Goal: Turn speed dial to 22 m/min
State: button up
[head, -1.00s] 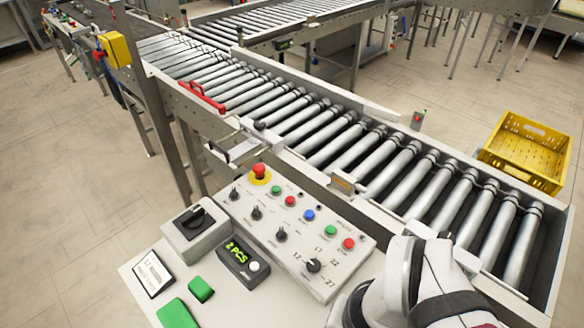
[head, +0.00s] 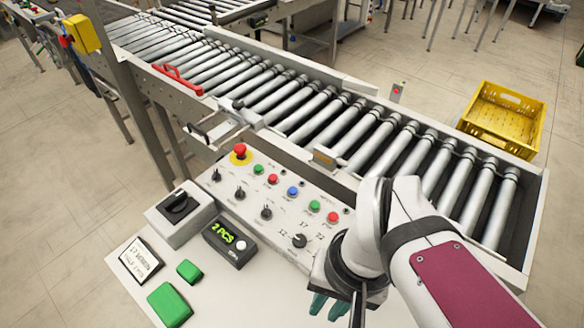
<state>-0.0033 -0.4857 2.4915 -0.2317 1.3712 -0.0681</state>
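The speed dial (head: 299,240) is a small black knob at the near right end of the sloped white control panel (head: 270,222). The marks 12, 17 and 22 show around it; the 27 mark is not visible, with my arm covering that side. Which mark the knob points to is too small to read surely. My gripper (head: 328,307) shows to the right of and nearer than the dial, over the white desk, apart from the dial. Its two teal fingertips stand apart with nothing seen between them. Part of the gripper is hidden by my own arm.
Other knobs and colored buttons line the panel, with a red emergency stop (head: 240,151) at its far end. A black counter display (head: 229,242) reads 2 PCS.

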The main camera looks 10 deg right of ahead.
aim_at(299, 240)
jog(key=o, duration=0.5)
jog(key=w+n, duration=0.2)
jog(key=w, duration=0.2)
jog(key=w+n, duration=0.2)
jog(key=w, duration=0.2)
jog(key=w+r+n, duration=0.1)
jog(key=w+n, duration=0.1)
jog(key=w, duration=0.1)
jog(key=shift+w+h, duration=0.4)
jog(key=shift+c, duration=0.2)
jog(key=o, duration=0.3)
jog(key=w+a+f+n, duration=0.1)
jog(key=w+f+n, duration=0.1)
jog(key=w+n, duration=0.3)
jog(key=w, duration=0.3)
jog(key=shift+w+h, duration=0.35)
jog(key=shift+h, duration=0.05)
notch_tip(299, 240, down, 14)
jog(key=shift+f, duration=0.85)
grip_shut()
